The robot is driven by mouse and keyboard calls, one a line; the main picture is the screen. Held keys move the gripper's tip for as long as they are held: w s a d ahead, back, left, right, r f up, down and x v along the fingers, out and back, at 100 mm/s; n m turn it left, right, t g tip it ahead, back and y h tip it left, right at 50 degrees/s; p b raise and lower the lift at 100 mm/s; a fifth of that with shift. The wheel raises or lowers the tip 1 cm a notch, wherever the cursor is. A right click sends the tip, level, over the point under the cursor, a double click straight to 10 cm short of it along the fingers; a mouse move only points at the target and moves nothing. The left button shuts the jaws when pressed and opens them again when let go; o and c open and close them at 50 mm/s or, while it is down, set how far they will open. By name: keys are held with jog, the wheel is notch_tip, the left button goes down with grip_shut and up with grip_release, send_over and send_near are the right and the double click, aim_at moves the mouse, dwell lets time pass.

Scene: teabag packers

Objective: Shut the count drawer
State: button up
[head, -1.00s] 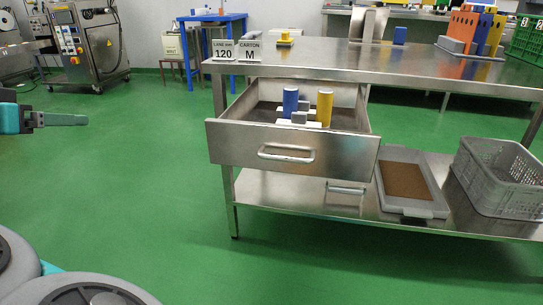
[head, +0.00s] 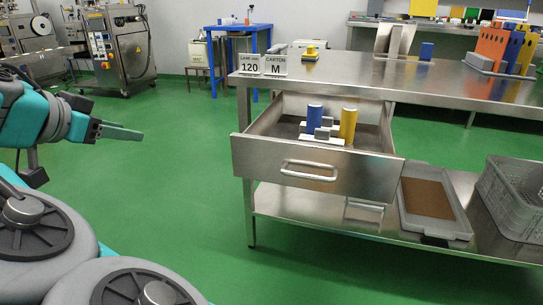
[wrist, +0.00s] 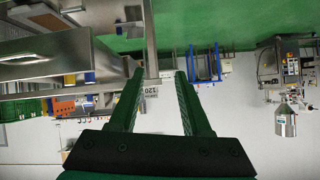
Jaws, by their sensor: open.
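The count drawer (head: 262,170) is a steel drawer under the table top, pulled out, with a bar handle (head: 309,170) on its front. Inside it stand a blue cylinder (head: 314,117) and a yellow cylinder (head: 348,124) on white bases with grey blocks. My gripper (head: 138,133) is at the left in the head view, in free air, well left of the drawer and not touching it. In the wrist view my gripper (wrist: 158,75) has its two fingers apart with nothing between them. The wrist picture is upside down, with the steel table at its left.
The steel table (head: 420,84) carries signs reading 120 and M (head: 276,66) and a yellow block (head: 310,52). A grey tray (head: 436,226) and a grey crate (head: 515,195) are on its lower shelf. Green floor (head: 185,190) is clear left of the drawer.

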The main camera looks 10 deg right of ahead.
jog(key=d+m+g+p, duration=0.1)
jog(key=d+m, duration=0.1)
jog(key=d+m+g+h+p, duration=0.1)
jog(key=d+m, duration=0.1)
jog(key=d, duration=0.1)
jog(key=d+m+g+p, duration=0.1)
jog(key=d+m, duration=0.1)
jog(key=shift+s+d+r+h, duration=0.3)
jog(key=shift+s+d+r, duration=0.05)
jog(key=shift+c, duration=1.4)
jog(key=s+d+m+g+p, duration=0.1)
jog(key=d+m, duration=0.1)
jog(key=s+d+m+g+p, duration=0.1)
jog(key=d+m, duration=0.1)
jog(key=m, duration=0.1)
jog(key=s+d+m+g, duration=0.1)
jog(key=d+m+g, duration=0.1)
jog(key=d+m, duration=0.1)
jog(key=shift+s+f+h+p, duration=0.25)
jog(key=shift+f+h+p, duration=0.05)
jog(key=shift+f+p, duration=0.1)
grip_shut()
send_near(258, 170)
jog(key=shift+m, duration=0.4)
jog(key=f, duration=0.1)
jog(key=d+f, duration=0.2)
jog(key=f, duration=0.1)
jog(key=shift+w+d, duration=0.3)
jog(key=shift+w, duration=0.45)
